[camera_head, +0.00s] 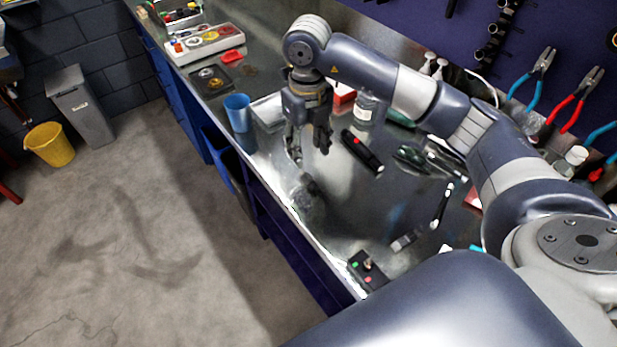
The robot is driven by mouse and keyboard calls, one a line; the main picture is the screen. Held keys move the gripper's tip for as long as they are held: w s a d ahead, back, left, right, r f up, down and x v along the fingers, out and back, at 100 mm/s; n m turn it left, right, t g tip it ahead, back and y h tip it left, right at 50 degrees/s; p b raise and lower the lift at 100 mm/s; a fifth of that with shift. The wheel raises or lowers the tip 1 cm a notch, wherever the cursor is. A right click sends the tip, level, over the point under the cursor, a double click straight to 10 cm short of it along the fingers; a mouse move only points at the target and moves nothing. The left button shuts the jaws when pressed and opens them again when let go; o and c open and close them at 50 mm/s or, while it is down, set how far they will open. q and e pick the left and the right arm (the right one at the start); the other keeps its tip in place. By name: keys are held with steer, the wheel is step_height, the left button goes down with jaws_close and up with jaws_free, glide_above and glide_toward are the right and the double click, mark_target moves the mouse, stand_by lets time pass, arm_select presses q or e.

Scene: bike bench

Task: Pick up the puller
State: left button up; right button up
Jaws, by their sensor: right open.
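My right gripper (309,153) hangs over the steel bench top (340,215), fingers pointing down and spread apart, with nothing seen between them. Just right of it lies a black elongated tool (362,150) with a red spot near its far end; a gap shows between them. I cannot tell for sure which thing is the puller. Other small tools on the bench are a slim black one (441,205) and a short grey-and-black one (406,240). My left gripper is out of view.
A blue cup (238,112) stands left of the gripper near the bench edge. A bottle (366,108) stands behind it. A small box with coloured buttons (368,270) sits at the near edge. Pliers (533,78) hang on the purple wall. The bench middle is mostly clear.

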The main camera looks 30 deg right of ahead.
steer(key=p, duration=0.1)
glide_above(307, 175)
steer(key=f, duration=0.4)
steer(key=shift+s+f, duration=0.1)
steer(key=shift+s, duration=0.1)
steer(key=shift+f+p, duration=0.3)
step_height(307, 175, down, 4)
steer(key=shift+w+r+p, duration=0.15)
steer(key=shift+r+p, duration=0.05)
steer(key=shift+p, duration=0.7)
steer(key=shift+f, duration=0.45)
jaws_close()
